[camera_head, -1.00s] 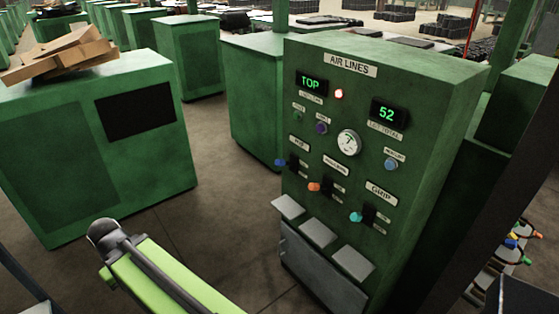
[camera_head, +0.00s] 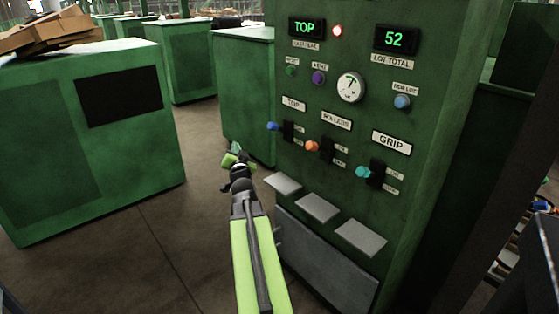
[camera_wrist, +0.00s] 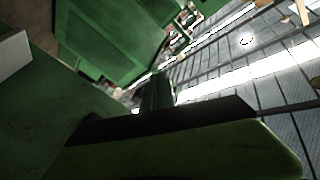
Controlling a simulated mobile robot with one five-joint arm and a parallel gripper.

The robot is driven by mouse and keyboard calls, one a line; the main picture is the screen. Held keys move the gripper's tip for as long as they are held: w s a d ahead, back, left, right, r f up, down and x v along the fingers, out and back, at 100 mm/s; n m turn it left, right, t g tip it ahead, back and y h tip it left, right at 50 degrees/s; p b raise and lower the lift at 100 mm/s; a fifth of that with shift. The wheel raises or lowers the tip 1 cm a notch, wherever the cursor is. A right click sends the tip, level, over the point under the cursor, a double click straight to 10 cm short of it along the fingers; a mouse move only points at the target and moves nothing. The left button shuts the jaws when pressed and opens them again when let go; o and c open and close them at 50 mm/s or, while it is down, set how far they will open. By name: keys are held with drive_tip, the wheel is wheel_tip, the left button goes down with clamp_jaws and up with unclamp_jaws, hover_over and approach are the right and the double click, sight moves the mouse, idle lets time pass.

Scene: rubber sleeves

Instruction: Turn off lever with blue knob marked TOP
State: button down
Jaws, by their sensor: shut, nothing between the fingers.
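In the wrist view, a dark and green part of my gripper fills the bottom; the blue knob does not show there.
An orange-knobbed lever (camera_head: 311,146) under ROLLERS and a teal-knobbed lever (camera_head: 363,172) under GRIP sit to the right. Grey ledges (camera_head: 317,207) jut out below the levers. A green cabinet (camera_head: 95,140) stands left, with bare floor (camera_head: 165,230) between.

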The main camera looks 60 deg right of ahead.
sight(271, 126)
drive_tip(key=s+d+r+m+t+h+b, duration=0.1)
drive_tip(key=s+d+r+t+h+b, duration=0.2)
drive_tip(key=s, duration=0.7)
drive_tip(key=s+d+t+h+b, duration=0.2)
drive_tip(key=s+d+b, duration=0.25)
drive_tip(key=s, duration=0.45)
drive_tip(key=r+p+x, duration=0.1)
drive_tip(key=p+x, duration=0.7)
drive_tip(key=x, duration=0.3)
drive_tip(key=f+b, duration=0.1)
drive_tip(key=w+a+f+b, duration=0.1)
drive_tip(key=f, duration=0.1)
drive_tip(key=f+b, duration=0.1)
drive_tip(key=b, duration=0.1)
drive_tip(key=shift+w+a+f, duration=0.2)
drive_tip(key=shift+w+a, duration=0.1)
drive_tip(key=shift+w, duration=0.1)
